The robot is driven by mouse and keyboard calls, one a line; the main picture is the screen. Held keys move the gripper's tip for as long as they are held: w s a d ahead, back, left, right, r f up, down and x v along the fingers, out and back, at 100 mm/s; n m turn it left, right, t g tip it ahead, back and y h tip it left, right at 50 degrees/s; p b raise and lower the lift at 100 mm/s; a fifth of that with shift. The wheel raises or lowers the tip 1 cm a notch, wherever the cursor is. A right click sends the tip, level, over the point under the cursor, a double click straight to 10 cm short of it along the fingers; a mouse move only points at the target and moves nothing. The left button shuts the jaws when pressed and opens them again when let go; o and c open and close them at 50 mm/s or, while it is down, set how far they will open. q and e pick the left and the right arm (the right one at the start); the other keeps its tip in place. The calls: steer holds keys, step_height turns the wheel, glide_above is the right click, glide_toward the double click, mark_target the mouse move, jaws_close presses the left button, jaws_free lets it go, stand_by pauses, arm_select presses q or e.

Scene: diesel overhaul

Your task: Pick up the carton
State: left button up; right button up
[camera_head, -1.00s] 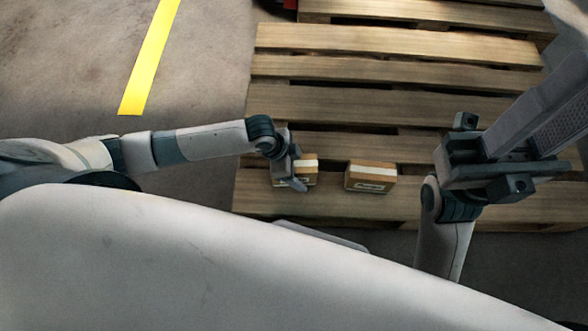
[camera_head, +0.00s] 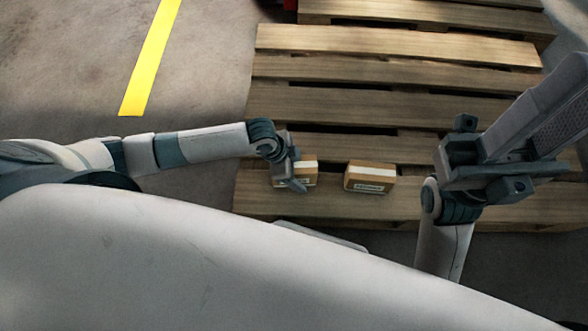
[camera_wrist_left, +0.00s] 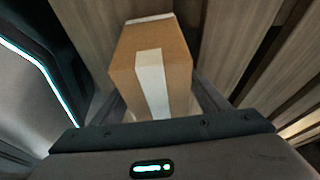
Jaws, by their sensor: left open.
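A small brown carton (camera_head: 308,173) with a white tape strip lies on the pallet's near part, partly covered by my left gripper (camera_head: 293,178). A similar carton (camera_head: 370,178) with a label on its front sits apart to its right. In the left wrist view the carton (camera_wrist_left: 177,75) stands between the open fingers of my left gripper (camera_wrist_left: 158,100), its tape running down the near face. Whether the fingers touch it is not clear. My right gripper (camera_head: 500,165) is at the right, away from both cartons; its finger opening cannot be made out.
The wooden pallet (camera_head: 390,68) has slats with gaps between them. Bare concrete floor (camera_head: 80,70) with a yellow line (camera_head: 150,60) lies to the left. A red object (camera_head: 289,4) shows at the top edge. The slats behind the cartons are clear.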

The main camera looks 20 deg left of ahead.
arm_select(q)
steer(key=c, duration=1.3)
